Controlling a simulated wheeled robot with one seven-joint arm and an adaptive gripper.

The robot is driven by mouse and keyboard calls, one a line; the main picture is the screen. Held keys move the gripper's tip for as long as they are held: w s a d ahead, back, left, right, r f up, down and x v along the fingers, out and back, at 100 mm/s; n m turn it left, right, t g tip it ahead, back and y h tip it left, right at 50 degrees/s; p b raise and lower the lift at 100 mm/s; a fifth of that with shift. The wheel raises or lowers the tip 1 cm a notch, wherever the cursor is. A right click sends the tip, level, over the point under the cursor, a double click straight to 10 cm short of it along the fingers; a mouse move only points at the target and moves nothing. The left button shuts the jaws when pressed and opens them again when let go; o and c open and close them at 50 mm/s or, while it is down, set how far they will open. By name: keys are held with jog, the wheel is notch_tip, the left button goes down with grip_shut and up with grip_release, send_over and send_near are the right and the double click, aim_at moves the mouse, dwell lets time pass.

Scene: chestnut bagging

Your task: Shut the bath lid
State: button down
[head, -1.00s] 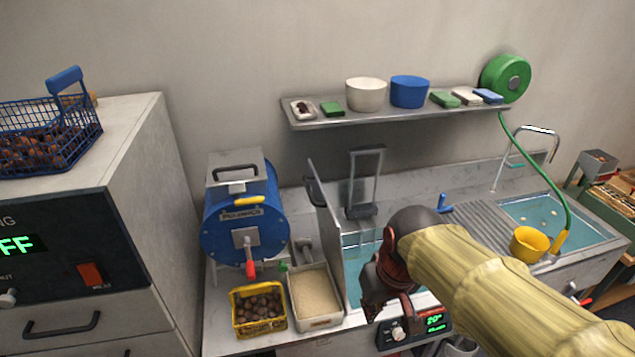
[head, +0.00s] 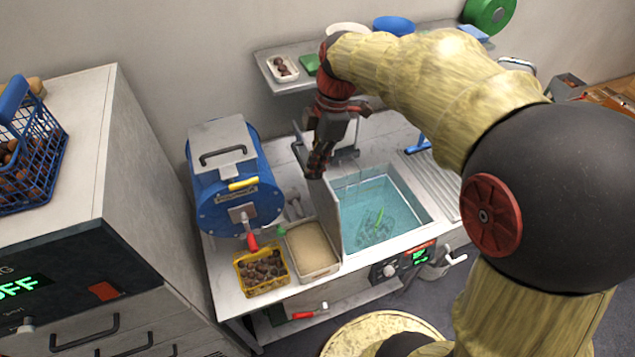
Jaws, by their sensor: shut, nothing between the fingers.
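The bath (head: 385,207) is open and filled with clear blue water, with a small green thing in it. Its grey lid (head: 326,214) stands upright along the bath's left edge. My gripper (head: 316,172) is shut and empty, pointing down at the lid's upper part. It overlaps the lid's top edge in the picture; I cannot tell whether it touches. The lid's handle is hidden behind my gripper.
A blue drum machine (head: 233,190) stands left of the lid. A yellow basket of chestnuts (head: 261,271) and a tray of pale grains (head: 311,251) sit on the counter in front. The wall shelf (head: 268,75) is above, partly behind my arm.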

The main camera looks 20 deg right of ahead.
notch_tip(320, 180, down, 9)
jog(key=d+p, duration=0.1)
jog(key=p, duration=0.1)
jog(key=shift+d+f+p, duration=0.15)
jog(key=shift+d+p, duration=0.25)
jog(key=shift+d, duration=0.2)
dwell(0.4)
